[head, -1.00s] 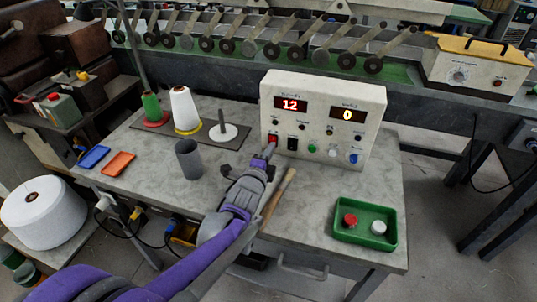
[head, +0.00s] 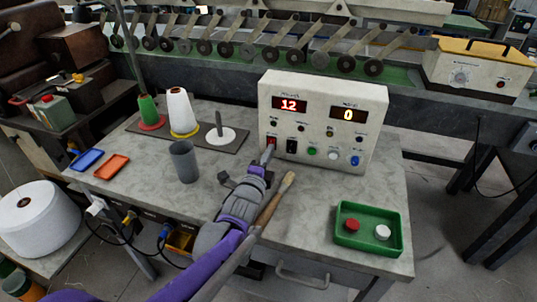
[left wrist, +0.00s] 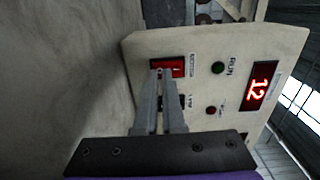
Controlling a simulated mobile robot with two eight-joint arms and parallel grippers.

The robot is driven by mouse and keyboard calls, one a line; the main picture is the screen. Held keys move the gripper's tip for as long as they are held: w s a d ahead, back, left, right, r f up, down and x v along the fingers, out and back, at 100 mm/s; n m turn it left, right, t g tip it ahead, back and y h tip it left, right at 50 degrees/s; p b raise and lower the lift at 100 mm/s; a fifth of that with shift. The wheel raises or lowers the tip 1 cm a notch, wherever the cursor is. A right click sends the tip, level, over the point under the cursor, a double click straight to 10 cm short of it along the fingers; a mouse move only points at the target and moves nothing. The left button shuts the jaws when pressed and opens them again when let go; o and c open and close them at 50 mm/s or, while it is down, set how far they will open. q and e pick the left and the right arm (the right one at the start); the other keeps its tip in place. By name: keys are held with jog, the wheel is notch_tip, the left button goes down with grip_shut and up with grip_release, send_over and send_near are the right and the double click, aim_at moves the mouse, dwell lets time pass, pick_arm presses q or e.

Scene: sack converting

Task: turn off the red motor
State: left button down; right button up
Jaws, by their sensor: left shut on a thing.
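A cream control box (head: 330,98) stands at the back of the grey table, with red "12" and "0" displays. A red rocker switch (head: 271,141) is low on its left face, and it shows large in the left wrist view (left wrist: 178,66). My left gripper (head: 267,154) reaches to this switch. In the left wrist view its fingertips (left wrist: 163,73) are close together on the switch's face and cover part of it. It is shut on the switch. The switch's exact tilt is hard to tell. My right gripper is not in view.
A black switch (head: 291,146) and a green button (head: 312,152) sit right of the red switch. A grey cup (head: 185,163), thread cones on a dark mat and a wooden-handled tool (head: 276,196) are near my arm. A green tray (head: 368,246) stands at front right.

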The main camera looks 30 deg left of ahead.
pick_arm(q)
jog(key=shift+w+a, duration=0.1)
jog(key=shift+w, duration=0.15)
